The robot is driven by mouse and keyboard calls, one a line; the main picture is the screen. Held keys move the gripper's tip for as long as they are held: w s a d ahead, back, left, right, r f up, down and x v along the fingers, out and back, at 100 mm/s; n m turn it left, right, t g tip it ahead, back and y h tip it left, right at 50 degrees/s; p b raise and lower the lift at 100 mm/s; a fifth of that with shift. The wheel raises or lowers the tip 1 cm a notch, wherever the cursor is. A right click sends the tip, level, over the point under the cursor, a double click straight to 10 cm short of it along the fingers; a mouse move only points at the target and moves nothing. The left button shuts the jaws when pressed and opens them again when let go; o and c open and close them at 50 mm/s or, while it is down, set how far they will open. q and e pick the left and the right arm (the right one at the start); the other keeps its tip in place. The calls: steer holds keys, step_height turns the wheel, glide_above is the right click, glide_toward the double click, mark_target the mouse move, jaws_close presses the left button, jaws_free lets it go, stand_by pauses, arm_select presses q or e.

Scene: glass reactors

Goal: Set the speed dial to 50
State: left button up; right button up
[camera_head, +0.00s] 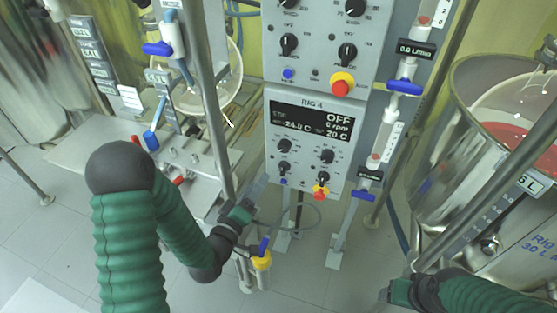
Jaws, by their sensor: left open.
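The RIG 4 control panel (307,118) stands in the middle. Its dark display (311,120) reads OFF, 0 rpm, 24.0 C and 20 C. Below it are black dials, with an upper left dial (284,145) and an upper right dial (327,156); their labels are too small to tell which is the speed dial. My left gripper (258,190) is open, just left of and below the panel's lower left corner, apart from the dials. My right gripper (387,294) is low at the right, far from the panel; its fingers are hard to make out.
An upper panel (320,45) with black knobs and a red button is above. A red emergency button (320,192) sits at the lower panel's bottom. A metal pole (208,90) stands left of the panel. A yellow-capped fitting (261,260) is below my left gripper. A steel vessel (440,150) is right.

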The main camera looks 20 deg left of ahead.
arm_select(q)
steer(key=b, duration=0.2)
glide_toward(282, 149)
steer(key=w, duration=0.8)
steer(key=shift+w+d+f, duration=0.15)
steer(key=shift+w+d, duration=0.1)
steer(key=shift+d, duration=0.35)
arm_select(e)
steer(key=x, duration=0.4)
steer(key=shift+s+d+f, duration=0.2)
steer(key=shift+s+d, duration=0.1)
steer(key=shift+d, duration=0.1)
arm_select(q)
steer(key=shift+c, duration=0.5)
arm_select(e)
steer(key=shift+d, duration=0.1)
arm_select(q)
steer(key=shift+a, duration=0.1)
jaws_close()
